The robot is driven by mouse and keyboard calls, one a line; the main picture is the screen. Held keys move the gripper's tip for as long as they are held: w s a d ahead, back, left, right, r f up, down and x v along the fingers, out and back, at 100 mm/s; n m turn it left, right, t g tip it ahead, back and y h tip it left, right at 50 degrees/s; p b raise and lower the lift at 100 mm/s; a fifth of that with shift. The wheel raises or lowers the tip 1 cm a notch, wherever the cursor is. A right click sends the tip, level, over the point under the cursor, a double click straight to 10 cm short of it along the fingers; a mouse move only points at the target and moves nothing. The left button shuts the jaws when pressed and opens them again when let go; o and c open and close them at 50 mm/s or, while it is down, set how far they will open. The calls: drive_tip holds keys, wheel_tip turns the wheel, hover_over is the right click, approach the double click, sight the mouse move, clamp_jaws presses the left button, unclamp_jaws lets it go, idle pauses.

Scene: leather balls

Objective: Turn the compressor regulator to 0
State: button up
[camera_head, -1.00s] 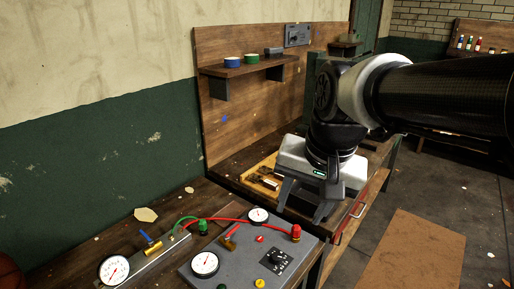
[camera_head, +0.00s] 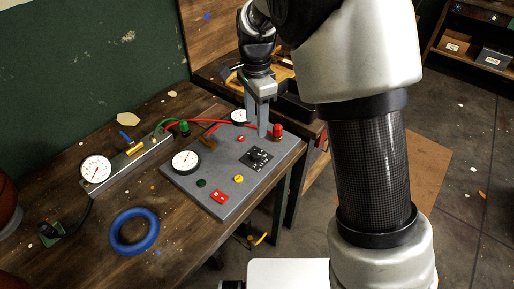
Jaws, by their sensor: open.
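The grey control panel (camera_head: 225,178) lies on the wooden bench. A black knob (camera_head: 257,157) on a dark marked plate sits near its right side; I take it to be the regulator. Its setting is too small to read. My gripper (camera_head: 261,127) points down at the panel's back right part, just behind the knob in the picture. Its fingers are apart with nothing seen between them. Whether a fingertip touches the panel I cannot tell.
A red fitting (camera_head: 277,131) stands close right of the fingers, with a red hose (camera_head: 210,123) running behind. A red switch (camera_head: 219,197) and yellow button (camera_head: 238,179) are in front. A third gauge (camera_head: 96,169) and a blue ring (camera_head: 134,231) lie left on the bench.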

sight(256, 154)
wheel_tip(256, 154, down, 12)
drive_tip(key=shift+f+b, duration=0.2)
drive_tip(key=shift+b, duration=0.2)
drive_tip(key=c, duration=1.1)
